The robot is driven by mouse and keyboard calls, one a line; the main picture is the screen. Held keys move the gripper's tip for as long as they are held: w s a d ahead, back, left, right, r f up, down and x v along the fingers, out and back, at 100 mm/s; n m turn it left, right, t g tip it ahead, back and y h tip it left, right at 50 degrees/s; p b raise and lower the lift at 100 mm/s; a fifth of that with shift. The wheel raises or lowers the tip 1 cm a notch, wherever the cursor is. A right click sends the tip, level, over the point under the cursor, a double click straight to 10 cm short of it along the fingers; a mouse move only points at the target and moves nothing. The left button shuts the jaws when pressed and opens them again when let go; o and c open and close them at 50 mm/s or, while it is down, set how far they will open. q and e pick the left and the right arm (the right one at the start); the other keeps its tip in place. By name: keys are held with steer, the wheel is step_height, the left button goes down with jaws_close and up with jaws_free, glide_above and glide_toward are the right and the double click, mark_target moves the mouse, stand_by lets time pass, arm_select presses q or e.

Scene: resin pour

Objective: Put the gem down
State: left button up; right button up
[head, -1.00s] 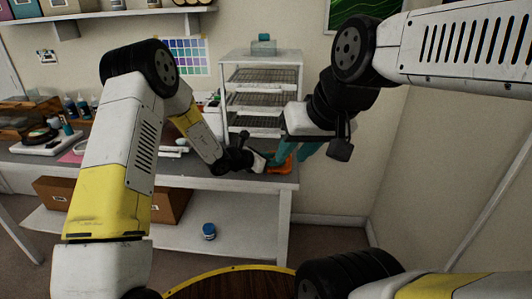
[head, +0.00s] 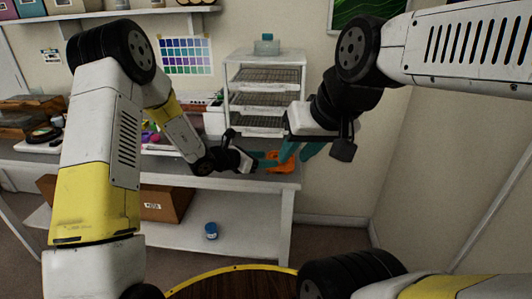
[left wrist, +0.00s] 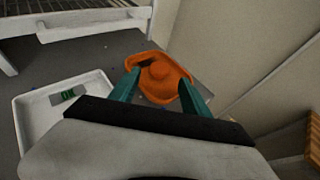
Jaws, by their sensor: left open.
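No separate gem can be made out. An orange piece (left wrist: 158,82) with a rounded bump and a dark spot lies on the grey bench top. It also shows in the head view (head: 281,163), partly covered by the grippers. My left gripper (left wrist: 159,79) is open, with its teal fingertips apart on either side of the orange piece in the picture. I cannot tell whether they touch it. My right gripper (head: 304,149) hangs in front of the bench's right end in the head view. Its teal fingers look apart, with nothing visible between them.
A white wire-shelf rack (head: 265,95) stands at the back of the bench. A blue jar (head: 211,231) and a cardboard box (head: 160,203) are on the lower shelf.

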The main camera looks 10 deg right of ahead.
arm_select(q)
steer(key=v, duration=0.5)
steer(key=shift+a, duration=0.15)
steer(key=s+a+r+m+g+y, duration=0.1)
steer(key=s+a+r+m+g, duration=0.3)
steer(key=s+r+m, duration=1)
steer(key=s+a+r+m+t+y, duration=0.1)
steer(key=s+a+r+m+y, duration=0.2)
steer(key=s+a, duration=0.4)
steer(key=s+a+r+m+t+y, duration=0.2)
steer(key=s+a+m+y, duration=0.3)
steer(key=a, duration=0.6)
steer(key=shift+s+a+r+m+t+y, duration=0.3)
steer(key=shift+s+a+r+m, duration=0.1)
steer(key=shift+s+m, duration=0.8)
